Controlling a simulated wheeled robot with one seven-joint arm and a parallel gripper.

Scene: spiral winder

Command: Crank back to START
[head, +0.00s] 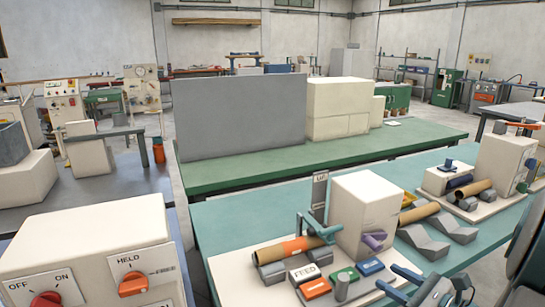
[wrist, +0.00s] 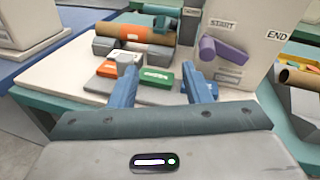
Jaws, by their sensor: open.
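The purple crank (head: 375,241) is on the cream winder housing (head: 366,208). In the wrist view the crank (wrist: 224,51) lies nearly level, sloping slightly down to the right. The START label (wrist: 222,26) is just above it, and the END label (wrist: 277,35) is to its upper right. My gripper (wrist: 160,75) is open with nothing between its blue fingers. It is in front of the winder, with the crank beyond and right of the fingers. In the head view my gripper (head: 432,284) is at the lower right, apart from the crank.
A brown tube with an orange band (head: 292,250) lies left of the housing. Orange (head: 317,289), green (head: 345,275) and blue (head: 370,266) blocks sit in front on the base plate. Grey blocks (head: 424,241) and another winder (head: 505,160) stand to the right.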

